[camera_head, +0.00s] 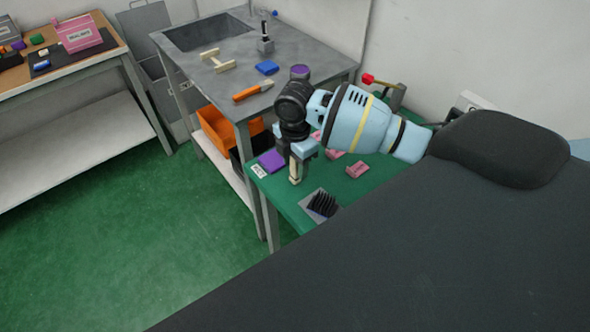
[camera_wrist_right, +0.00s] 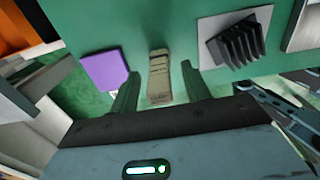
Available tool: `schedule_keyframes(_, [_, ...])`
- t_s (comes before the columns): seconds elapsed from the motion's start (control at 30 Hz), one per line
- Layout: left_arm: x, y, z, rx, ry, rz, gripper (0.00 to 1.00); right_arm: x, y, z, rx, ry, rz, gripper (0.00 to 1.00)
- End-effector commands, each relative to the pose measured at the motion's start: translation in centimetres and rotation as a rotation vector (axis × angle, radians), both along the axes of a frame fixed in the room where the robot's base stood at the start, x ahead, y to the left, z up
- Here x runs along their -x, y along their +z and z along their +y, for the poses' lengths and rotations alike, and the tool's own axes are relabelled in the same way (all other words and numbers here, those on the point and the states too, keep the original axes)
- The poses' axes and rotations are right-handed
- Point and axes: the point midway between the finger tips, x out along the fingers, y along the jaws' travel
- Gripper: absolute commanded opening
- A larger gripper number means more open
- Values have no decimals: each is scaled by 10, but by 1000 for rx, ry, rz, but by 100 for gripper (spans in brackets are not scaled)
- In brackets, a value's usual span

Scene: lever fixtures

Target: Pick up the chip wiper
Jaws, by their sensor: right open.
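A tan, ribbed, upright-looking block (camera_wrist_right: 159,78), which I take to be the chip wiper, is on the green table top (camera_wrist_right: 150,20). In the right wrist view it lies between the two fingers of my right gripper (camera_wrist_right: 160,92), with gaps on both sides. The gripper is open and points down at the table. In the head view my right gripper (camera_head: 297,168) is over the near left part of the green table, and a tan piece (camera_head: 295,177) shows at its fingers. My left gripper is not in view.
A purple block (camera_wrist_right: 105,70) is left of the gripper. A black finned part on a grey plate (camera_wrist_right: 235,45) is to the right. Pink blocks (camera_head: 358,169) lie farther along the table. A metal bench (camera_head: 225,80) with an orange-handled tool (camera_head: 253,91) stands behind.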

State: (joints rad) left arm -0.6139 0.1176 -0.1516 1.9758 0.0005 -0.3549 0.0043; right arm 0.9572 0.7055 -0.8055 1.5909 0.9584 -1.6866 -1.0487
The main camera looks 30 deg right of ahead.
Motion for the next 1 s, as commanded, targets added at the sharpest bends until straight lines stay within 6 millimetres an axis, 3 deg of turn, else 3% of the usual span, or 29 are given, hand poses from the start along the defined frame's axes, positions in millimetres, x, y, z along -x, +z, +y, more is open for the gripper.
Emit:
schedule_keyframes(0.03, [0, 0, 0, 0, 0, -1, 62, 0, 0, 0, 0, 0, 0, 43])
schedule_keyframes(0.37, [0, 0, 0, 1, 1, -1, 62, 0, 1, 0, 0, -1, 0, 0])
schedule_keyframes(0.77, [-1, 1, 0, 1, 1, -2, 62, 0, 7, 0, 1, -1, -1, 0])
schedule_keyframes(1.0, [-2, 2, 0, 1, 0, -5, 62, -1, 37, -1, 0, -2, -4, 0])
